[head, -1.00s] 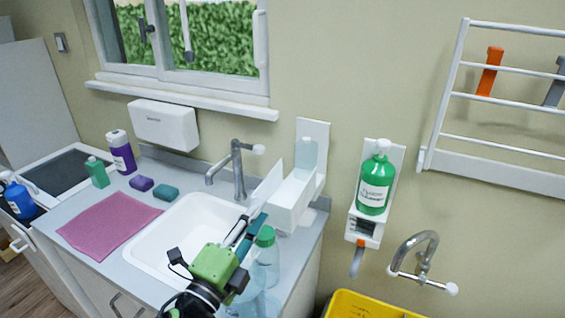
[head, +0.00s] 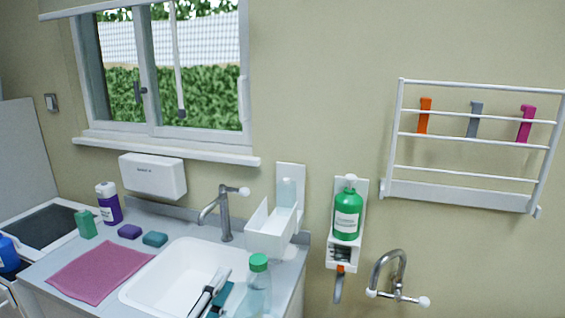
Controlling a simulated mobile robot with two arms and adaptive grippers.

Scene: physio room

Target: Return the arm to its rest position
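I see nothing clearly held, and the gap between the fingers is unclear. My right gripper is not in view.
The counter holds a pink cloth (head: 98,273), two sponges (head: 129,232), a green bottle (head: 86,224) and a purple bottle (head: 109,206). A tap (head: 225,215), white wall box (head: 270,235), green dispenser bottle (head: 347,217), wall tap (head: 390,272) and rack (head: 460,198) stand beyond.

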